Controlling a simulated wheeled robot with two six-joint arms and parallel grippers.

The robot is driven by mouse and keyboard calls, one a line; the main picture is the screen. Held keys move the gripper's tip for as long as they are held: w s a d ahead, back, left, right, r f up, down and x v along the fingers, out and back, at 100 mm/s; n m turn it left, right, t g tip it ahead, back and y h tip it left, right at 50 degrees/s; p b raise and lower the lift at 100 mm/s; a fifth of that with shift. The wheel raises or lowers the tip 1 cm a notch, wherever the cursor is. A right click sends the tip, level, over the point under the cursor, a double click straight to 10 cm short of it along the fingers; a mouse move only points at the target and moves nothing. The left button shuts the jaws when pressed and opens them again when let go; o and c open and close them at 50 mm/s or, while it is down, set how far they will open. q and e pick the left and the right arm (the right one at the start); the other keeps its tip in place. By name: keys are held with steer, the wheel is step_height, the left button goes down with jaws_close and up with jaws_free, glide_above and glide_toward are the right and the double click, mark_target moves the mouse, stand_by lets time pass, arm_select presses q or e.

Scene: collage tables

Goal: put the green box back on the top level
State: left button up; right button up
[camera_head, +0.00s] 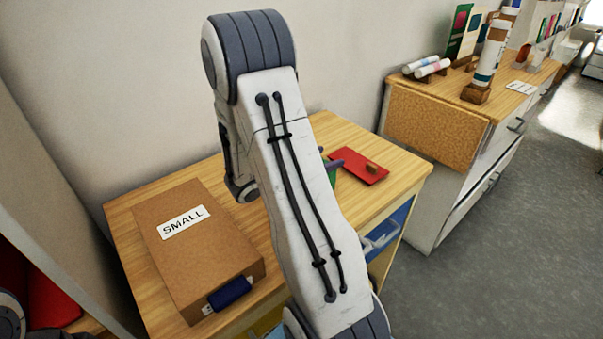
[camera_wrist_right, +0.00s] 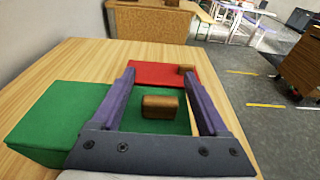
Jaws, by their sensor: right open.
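The green box (camera_wrist_right: 62,112) lies on the wooden table top in the right wrist view, with a brown knob (camera_wrist_right: 160,107) on its green surface. In the head view only a sliver of the green box (camera_head: 331,177) shows behind my right arm. My right gripper (camera_wrist_right: 158,73) is open, its two purple fingers on either side of the brown knob, apart from it. Whether the fingers touch the green surface cannot be told. My left gripper is not in view.
A red flat piece (camera_head: 355,167) with a brown knob lies just beyond the green box. A cabinet (camera_head: 440,125) stands to the right.

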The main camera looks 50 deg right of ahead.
jaws_close()
stand_by(1.4)
